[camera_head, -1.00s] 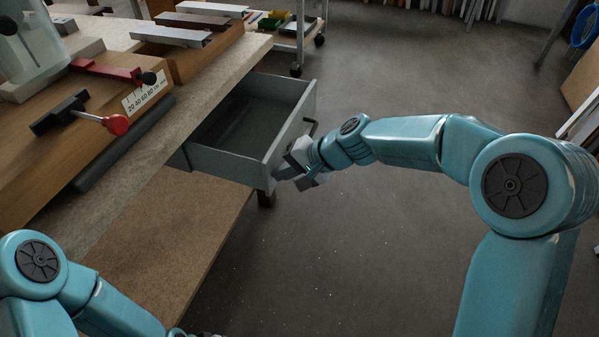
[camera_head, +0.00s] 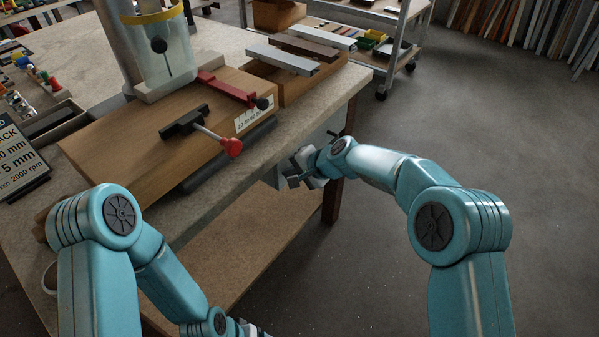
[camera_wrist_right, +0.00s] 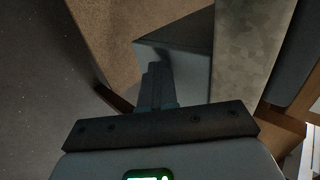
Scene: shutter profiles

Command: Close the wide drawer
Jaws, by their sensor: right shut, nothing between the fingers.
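The wide drawer (camera_head: 318,136) is a grey box under the workbench top. Only its front panel shows, close to the bench edge, partly hidden by my right gripper; its inside is not visible. A dark handle (camera_head: 334,133) sticks out at its far side. My right gripper (camera_head: 292,172) is shut and empty, its fingertips at the near part of the drawer front. In the right wrist view the shut fingers (camera_wrist_right: 158,86) point at the grey drawer front (camera_wrist_right: 186,68); whether they touch it I cannot tell. My left gripper is only a cut-off sliver at the bottom edge (camera_head: 250,329).
The workbench top (camera_head: 222,207) carries a wooden block with a red clamp (camera_head: 232,146), metal profiles (camera_head: 283,59) and a machine with a clear guard (camera_head: 160,55). A lower shelf (camera_head: 235,250) lies beneath. A wheeled cart (camera_head: 400,60) stands behind. The floor at right is clear.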

